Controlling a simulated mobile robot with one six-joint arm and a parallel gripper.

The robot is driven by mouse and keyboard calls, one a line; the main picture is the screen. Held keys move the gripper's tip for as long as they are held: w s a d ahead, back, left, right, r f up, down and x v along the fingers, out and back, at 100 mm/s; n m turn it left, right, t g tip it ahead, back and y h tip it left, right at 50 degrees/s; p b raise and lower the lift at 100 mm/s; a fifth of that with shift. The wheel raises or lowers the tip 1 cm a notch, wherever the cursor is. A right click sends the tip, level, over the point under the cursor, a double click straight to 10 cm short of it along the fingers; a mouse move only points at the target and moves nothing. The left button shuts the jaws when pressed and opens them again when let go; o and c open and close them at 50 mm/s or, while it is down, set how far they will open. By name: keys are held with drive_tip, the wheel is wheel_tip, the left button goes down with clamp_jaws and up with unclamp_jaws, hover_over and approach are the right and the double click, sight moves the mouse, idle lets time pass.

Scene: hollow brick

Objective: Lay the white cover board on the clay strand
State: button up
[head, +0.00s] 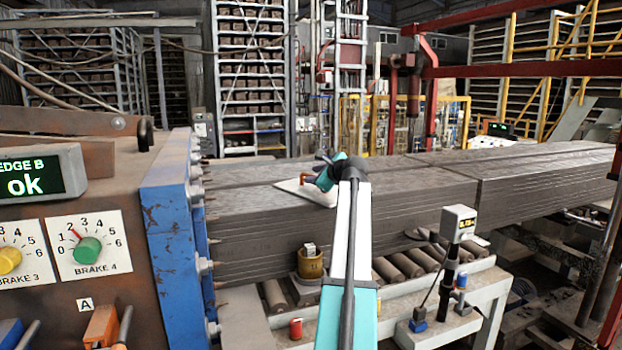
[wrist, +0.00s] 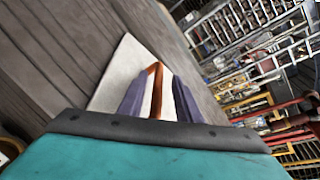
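The white cover board (head: 292,187) is at the top face of the grey clay strand (head: 240,205), left of the middle in the head view. It looks flat on the strand, but I cannot tell whether it touches everywhere. In the wrist view, the board (wrist: 110,88) shows a copper-brown handle (wrist: 156,88). My gripper (wrist: 158,92) is down over the board with its two purple fingers on either side of the handle. A pale gap shows between fingers and handle, so the fingers look open. My gripper (head: 316,180) hides part of the board in the head view.
A blue press frame (head: 168,220) stands at the strand's left end. The strand's top is clear to the right.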

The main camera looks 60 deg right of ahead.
drive_tip(key=b+v, duration=0.2)
drive_tip(key=v, duration=0.7)
drive_tip(key=shift+s, duration=0.1)
idle(0.8)
